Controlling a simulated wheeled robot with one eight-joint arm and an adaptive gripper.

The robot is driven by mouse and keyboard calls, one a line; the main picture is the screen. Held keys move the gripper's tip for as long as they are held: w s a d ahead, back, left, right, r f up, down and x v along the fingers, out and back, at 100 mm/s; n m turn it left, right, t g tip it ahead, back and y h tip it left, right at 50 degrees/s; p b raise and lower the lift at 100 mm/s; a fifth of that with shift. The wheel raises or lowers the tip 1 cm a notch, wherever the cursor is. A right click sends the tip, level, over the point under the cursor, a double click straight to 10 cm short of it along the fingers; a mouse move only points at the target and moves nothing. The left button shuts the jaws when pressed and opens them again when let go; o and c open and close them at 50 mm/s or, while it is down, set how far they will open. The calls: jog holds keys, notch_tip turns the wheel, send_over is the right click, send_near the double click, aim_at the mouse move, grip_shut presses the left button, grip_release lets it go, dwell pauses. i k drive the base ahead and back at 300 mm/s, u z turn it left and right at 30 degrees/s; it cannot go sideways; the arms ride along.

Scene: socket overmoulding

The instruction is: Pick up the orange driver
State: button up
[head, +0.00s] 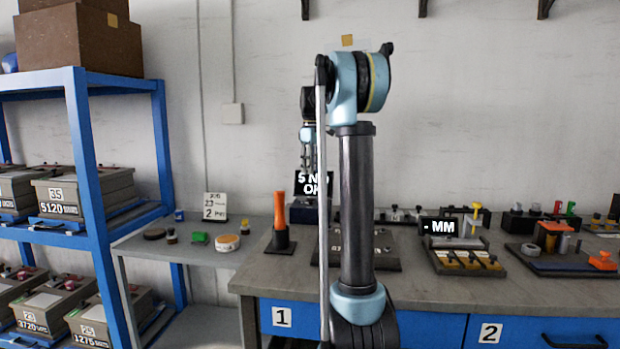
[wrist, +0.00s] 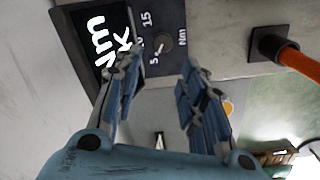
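The orange driver (head: 280,211) stands upright in a black holder (head: 280,241) near the left front corner of the workbench. In the wrist view the driver (wrist: 299,64) shows at the upper right edge, with its black holder (wrist: 268,45) beside it. My gripper (wrist: 156,72) is open with nothing between its fingers. It is apart from the driver, which lies to the right of the fingers in the wrist view. In the head view my gripper (head: 308,160) is small, partly behind my arm, in front of the torque display.
A torque display (head: 312,184) stands behind the driver. The workbench (head: 470,292) holds a gauge block set (head: 466,258) and fixtures to the right. A blue shelf (head: 90,160) with grey boxes stands at the left. A low grey side table (head: 150,246) holds small round items.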

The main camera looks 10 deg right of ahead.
aim_at(279, 195)
jog(key=k, duration=1)
